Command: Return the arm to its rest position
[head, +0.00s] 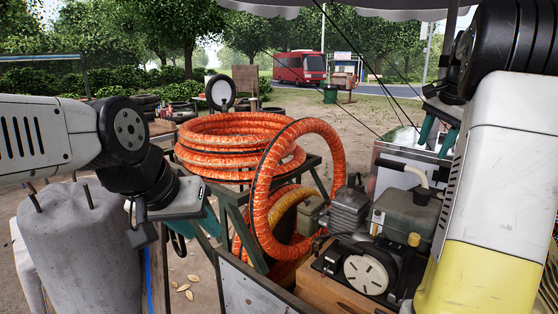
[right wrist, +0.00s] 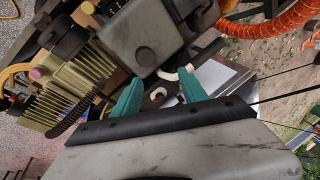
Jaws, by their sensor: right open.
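My right gripper (head: 439,138) hangs above the right side of the compressor cart (head: 398,158), its teal fingers partly hidden by my own arm. In the right wrist view the right gripper (right wrist: 160,92) is open, with a clear gap between its fingers. A white curved pipe (right wrist: 166,74) shows in and near that gap; I cannot tell how far below the fingers it is. My left gripper (head: 205,222) is at left centre, beside a grey cylinder. Its teal fingers are mostly hidden behind its body, so their opening does not show.
A compressor engine (head: 349,212) with a grey tank (head: 408,212) fills the lower right. Coiled orange hose (head: 225,139) lies on a metal stand, and one loop (head: 259,205) hangs down beside the engine. The grey cylinder (head: 75,240) stands at lower left. Open ground lies behind.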

